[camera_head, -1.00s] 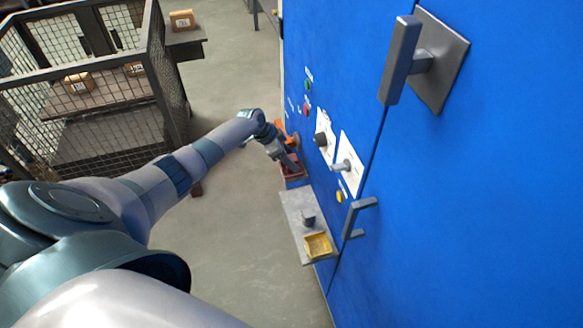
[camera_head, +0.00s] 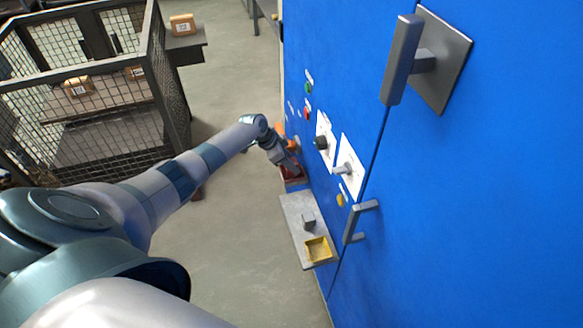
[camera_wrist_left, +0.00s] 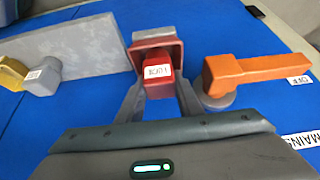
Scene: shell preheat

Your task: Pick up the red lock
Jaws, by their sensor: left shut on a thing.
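The red lock (camera_wrist_left: 158,82), with a white label, sits between the two fingers of my left gripper (camera_wrist_left: 160,100) in the left wrist view. The fingers are shut on it. Behind it is a red holder (camera_wrist_left: 152,50) on the blue cabinet, and the lock is still at or inside its opening. In the head view my left gripper (camera_head: 291,168) is at the red holder (camera_head: 294,182), low on the cabinet front, and mostly hides the lock. My right gripper is not in view.
An orange handle (camera_wrist_left: 258,73) on the blue cabinet (camera_head: 480,190) is close beside the left gripper. A grey shelf (camera_head: 295,219) with a grey block (camera_head: 308,219) and a yellow tray (camera_head: 318,249) is nearby. Knobs and a door handle (camera_head: 354,222) stick out. A mesh cage (camera_head: 90,110) stands left.

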